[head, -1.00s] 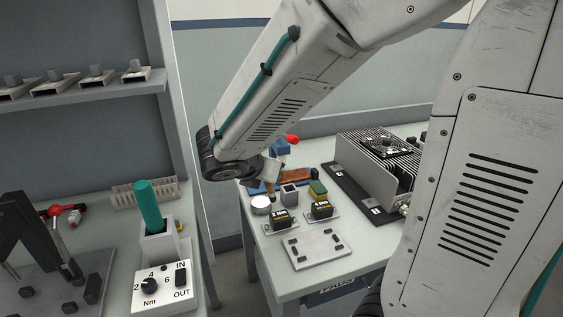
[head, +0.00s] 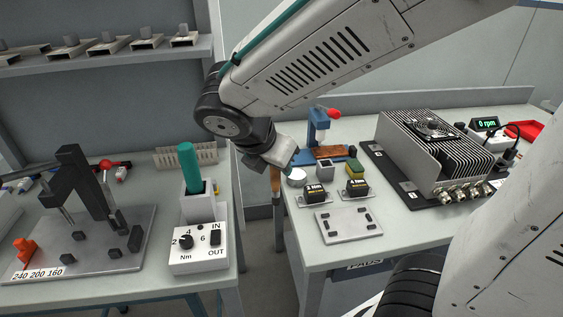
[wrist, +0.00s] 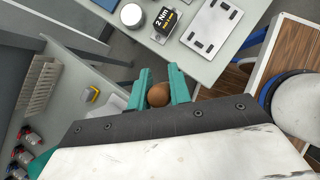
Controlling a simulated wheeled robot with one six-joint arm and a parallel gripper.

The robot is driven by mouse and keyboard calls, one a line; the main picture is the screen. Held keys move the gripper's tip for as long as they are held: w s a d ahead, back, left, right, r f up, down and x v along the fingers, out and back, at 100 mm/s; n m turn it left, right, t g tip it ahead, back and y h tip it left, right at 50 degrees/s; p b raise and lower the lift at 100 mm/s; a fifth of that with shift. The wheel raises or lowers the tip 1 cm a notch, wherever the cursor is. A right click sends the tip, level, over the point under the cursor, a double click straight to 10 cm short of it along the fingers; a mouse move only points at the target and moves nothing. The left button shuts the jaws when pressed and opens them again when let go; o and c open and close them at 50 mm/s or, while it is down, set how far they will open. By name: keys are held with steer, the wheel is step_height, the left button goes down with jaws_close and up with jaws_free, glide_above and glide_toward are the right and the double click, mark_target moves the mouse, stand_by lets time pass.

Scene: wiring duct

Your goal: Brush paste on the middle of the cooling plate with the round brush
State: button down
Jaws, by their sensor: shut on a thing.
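My gripper (wrist: 158,92) is shut on a brown wooden handle, taken to be the round brush (wrist: 158,95). In the head view the brush (head: 275,180) hangs down from my gripper, beside the left edge of the right table. Its bristles cannot be made out. The cooling plate (head: 348,225), a light grey flat plate with dark marks near its corners, lies near the table's front. It also shows at the top of the wrist view (wrist: 210,27), apart from my gripper. A round white-topped tin (head: 296,178) stands right of the brush.
Two black labelled blocks (head: 315,193) (head: 357,188) stand behind the plate, with a grey square cup (head: 325,168) behind them. A finned unit (head: 435,150) stands to the right. A torque box (head: 200,248) and teal-handled tool (head: 188,168) stand on the left table, across a gap.

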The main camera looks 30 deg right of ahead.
steer(key=shift+r, duration=2)
steer(key=shift+d, duration=0.1)
stand_by(1.6)
